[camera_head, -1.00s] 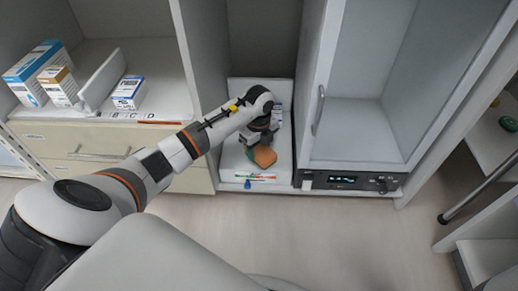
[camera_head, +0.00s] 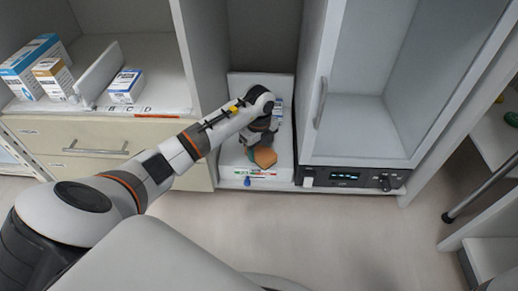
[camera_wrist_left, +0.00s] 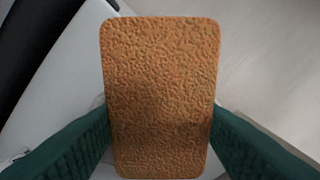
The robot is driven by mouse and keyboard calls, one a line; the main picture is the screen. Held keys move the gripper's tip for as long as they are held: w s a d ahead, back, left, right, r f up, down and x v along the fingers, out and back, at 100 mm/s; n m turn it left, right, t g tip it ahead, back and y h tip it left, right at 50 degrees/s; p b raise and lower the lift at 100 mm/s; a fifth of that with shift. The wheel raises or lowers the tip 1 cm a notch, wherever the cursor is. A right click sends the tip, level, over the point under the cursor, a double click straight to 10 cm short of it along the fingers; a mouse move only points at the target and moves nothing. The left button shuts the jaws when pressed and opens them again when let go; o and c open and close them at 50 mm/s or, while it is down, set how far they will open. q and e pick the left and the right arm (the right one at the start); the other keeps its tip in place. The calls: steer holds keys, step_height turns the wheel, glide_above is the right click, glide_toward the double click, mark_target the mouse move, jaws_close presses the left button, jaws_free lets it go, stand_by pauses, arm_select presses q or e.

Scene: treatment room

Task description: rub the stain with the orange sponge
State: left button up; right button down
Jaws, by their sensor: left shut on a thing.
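The orange sponge (camera_head: 265,157) is gripped by my left gripper (camera_head: 258,147) low over the white surface (camera_head: 233,178) in the middle bay, near its front edge. In the left wrist view the sponge (camera_wrist_left: 160,95) fills the middle of the picture, its broad textured face to the camera. The two green fingers of my left gripper (camera_wrist_left: 160,135) press on its left and right sides. I cannot tell whether the sponge touches the surface. I see no stain; the sponge and arm cover part of the surface. My right gripper is not in view.
A blue item (camera_head: 247,182) is at the bay's front edge. A glass-fronted cabinet (camera_head: 365,120) with a control panel (camera_head: 352,178) borders the bay on the right. Medicine boxes (camera_head: 126,86) stand on the left shelf.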

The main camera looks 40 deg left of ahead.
arm_select(q)
steer(key=shift+f+b, duration=0.4)
steer(key=shift+f, duration=0.65)
